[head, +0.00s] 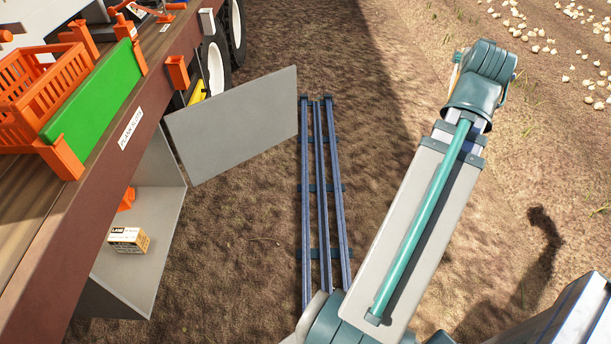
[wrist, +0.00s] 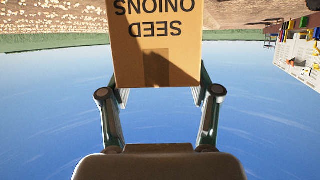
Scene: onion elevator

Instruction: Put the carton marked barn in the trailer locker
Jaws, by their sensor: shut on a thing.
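My gripper (wrist: 160,100) is shut on a brown cardboard carton (wrist: 155,62) in the wrist view, one finger at each side. The carton face shows "SEED ONIONS", upside down in the picture. No barn mark shows on the visible part, and its top is cut off by the frame. In the head view, the trailer locker (head: 160,215) is a grey box under the trailer deck at left, with its grey door (head: 235,122) swung open. A small carton marked "LANE" (head: 129,240) stands inside it. My gripper and the held carton do not show in the head view.
The trailer deck (head: 100,195) overhangs the locker and carries an orange crate (head: 30,98) and a green panel (head: 95,100). Blue rails (head: 318,190) lie on bare soil right of the locker. The open door juts towards the rails. Onions (head: 540,40) lie scattered at top right.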

